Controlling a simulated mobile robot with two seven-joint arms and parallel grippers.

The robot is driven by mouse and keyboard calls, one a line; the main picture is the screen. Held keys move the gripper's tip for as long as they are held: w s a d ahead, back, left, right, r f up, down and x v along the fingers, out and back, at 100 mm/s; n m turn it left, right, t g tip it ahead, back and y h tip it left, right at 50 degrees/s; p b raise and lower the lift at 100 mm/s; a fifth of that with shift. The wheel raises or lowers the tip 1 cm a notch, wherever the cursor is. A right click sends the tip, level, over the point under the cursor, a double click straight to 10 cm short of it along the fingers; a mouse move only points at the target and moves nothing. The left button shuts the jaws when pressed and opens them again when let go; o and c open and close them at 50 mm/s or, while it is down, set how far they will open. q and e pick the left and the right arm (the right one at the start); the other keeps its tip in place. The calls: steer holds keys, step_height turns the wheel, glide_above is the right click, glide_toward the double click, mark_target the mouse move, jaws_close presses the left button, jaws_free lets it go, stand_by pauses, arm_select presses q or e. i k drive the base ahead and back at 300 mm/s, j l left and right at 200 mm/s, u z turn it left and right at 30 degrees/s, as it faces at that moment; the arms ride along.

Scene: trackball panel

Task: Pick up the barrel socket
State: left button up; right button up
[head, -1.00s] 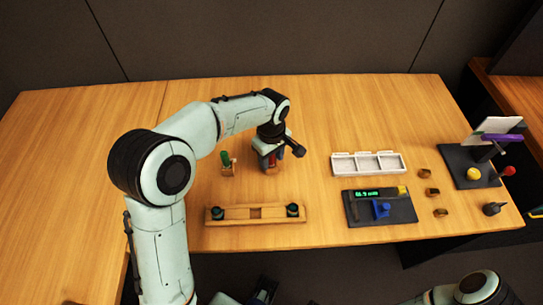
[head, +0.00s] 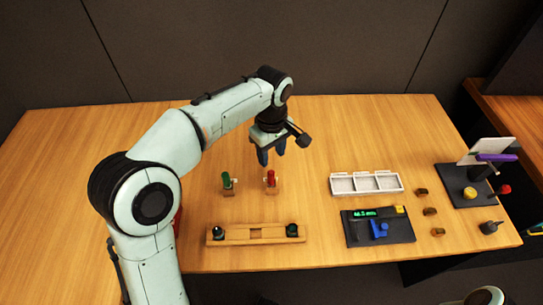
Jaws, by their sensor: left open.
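My left gripper (head: 271,160) is open and empty, with its fingers pointing down, above and behind a small red piece (head: 271,178) on a wooden block. A similar green piece (head: 227,180) stands on another block to its left. A wooden rail (head: 254,239) in front holds two dark round parts, one at its left (head: 218,233) and one at its right (head: 292,230), with a square recess between them. I cannot tell for certain which piece is the barrel socket. My right gripper is out of view.
A white three-compartment tray (head: 366,183) and a dark pad with a green display (head: 378,227) lie right of the rail. Several small brown pieces (head: 430,211) sit beside them. A dark stand with a purple part (head: 494,157) is at far right.

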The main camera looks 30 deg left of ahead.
mark_target(293, 229)
steer(key=k+l, duration=0.8)
steer(key=k, duration=0.05)
